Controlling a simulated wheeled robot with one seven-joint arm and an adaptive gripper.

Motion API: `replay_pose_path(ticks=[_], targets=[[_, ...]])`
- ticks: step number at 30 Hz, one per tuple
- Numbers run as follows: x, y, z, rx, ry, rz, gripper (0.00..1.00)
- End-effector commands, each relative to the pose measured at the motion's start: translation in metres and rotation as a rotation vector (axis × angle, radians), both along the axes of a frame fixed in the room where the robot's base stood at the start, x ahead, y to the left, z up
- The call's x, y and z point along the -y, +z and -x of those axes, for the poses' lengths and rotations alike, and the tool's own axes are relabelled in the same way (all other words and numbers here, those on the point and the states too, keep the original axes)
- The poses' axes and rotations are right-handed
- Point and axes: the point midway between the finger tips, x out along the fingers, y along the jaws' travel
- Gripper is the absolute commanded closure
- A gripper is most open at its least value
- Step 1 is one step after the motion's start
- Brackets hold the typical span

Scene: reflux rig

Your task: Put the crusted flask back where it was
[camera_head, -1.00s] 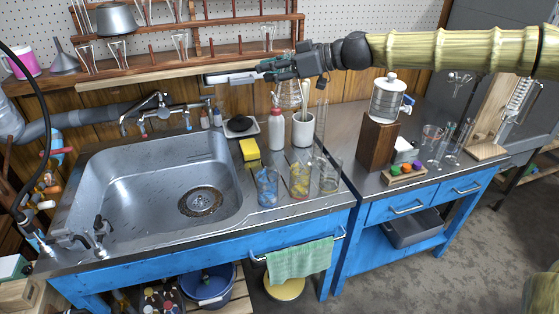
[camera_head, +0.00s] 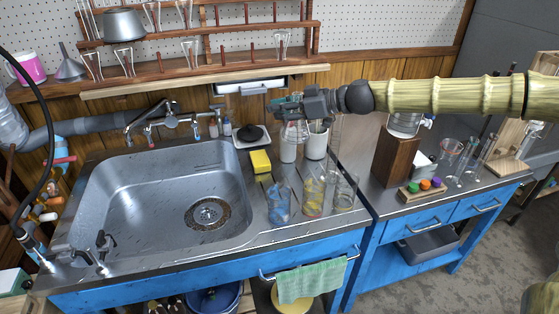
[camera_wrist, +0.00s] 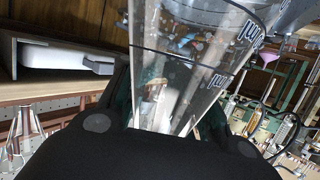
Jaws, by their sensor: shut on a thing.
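My gripper (camera_head: 283,106) is shut on a clear conical glass flask (camera_wrist: 185,65) with dark graduation marks and whitish specks. The wrist view shows the flask close up between the two finger pads, with its upper end cut off by the frame. In the head view the gripper is above the counter right of the sink, in front of the wooden wall. There the flask is hard to make out against the white bottle (camera_head: 288,148) and the white pot (camera_head: 316,143). I cannot tell whether the flask touches anything.
A wooden rack (camera_head: 200,62) with pegs and upturned flasks (camera_head: 190,50) is at the back left. Glass beakers (camera_head: 313,190) and a yellow sponge (camera_head: 260,161) stand on the counter. The sink (camera_head: 150,205) is empty. A wooden block (camera_head: 396,158) stands to the right.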

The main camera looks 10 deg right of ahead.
Motion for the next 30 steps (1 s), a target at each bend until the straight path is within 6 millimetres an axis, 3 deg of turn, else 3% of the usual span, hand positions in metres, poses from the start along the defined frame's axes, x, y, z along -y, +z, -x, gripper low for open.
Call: replay_pose_path(ticks=[21,30], targets=[[-0.002,-0.108,0.0,-0.004,0.003,-0.001,1.0],[-0.002,-0.136,0.0,-0.001,0.002,-0.001,1.0]])
